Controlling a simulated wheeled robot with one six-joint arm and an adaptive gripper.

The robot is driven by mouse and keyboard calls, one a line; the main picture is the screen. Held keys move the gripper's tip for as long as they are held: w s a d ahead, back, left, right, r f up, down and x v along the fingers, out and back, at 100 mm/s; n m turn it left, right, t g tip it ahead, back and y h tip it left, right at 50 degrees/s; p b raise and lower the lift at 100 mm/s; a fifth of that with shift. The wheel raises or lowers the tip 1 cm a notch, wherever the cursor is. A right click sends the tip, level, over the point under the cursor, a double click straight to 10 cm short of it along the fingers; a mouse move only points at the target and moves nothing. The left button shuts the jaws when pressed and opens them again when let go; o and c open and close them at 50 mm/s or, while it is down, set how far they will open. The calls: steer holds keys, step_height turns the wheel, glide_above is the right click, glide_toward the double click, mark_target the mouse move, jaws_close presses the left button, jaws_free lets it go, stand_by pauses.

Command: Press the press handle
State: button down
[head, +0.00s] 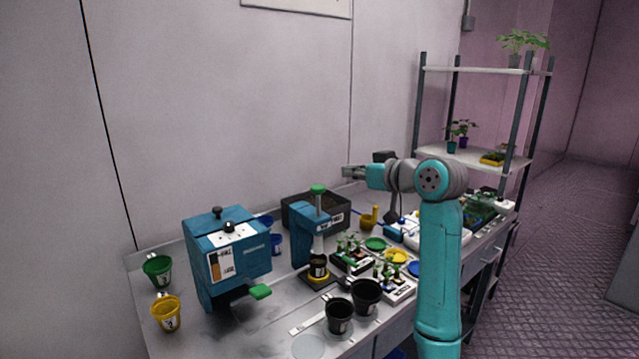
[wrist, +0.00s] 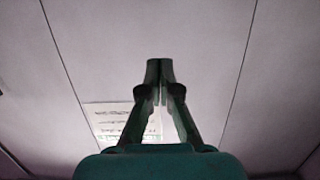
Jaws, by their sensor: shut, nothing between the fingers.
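A teal press (head: 302,238) stands on the bench in the head view. Its handle looks to be the green knob (head: 317,189) on top of a pale vertical rod. A dark pot (head: 319,267) with a yellow band stands under the rod. My gripper (head: 346,172) is shut and empty, pointing left, above and to the right of the green knob and apart from it. The wrist view shows its closed fingertips (wrist: 159,68) against the wall and a printed sheet; the press is not in that view.
A blue machine (head: 228,262) with a green paddle (head: 260,292) stands left of the press. Green (head: 157,270) and yellow (head: 166,314) cups stand at the left. A dark bin (head: 331,221) is behind the press. Seedling trays, black pots (head: 366,297) and saucers crowd the right side.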

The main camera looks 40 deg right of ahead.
steer(key=shift+w, duration=0.1)
stand_by(0.3)
steer(key=w+f, duration=0.6)
steer(key=w, duration=0.3)
steer(key=shift+w+a, duration=0.15)
steer(key=shift+w, duration=0.2)
step_height(320, 180, down, 7)
steer(key=shift+f, duration=0.15)
stand_by(0.4)
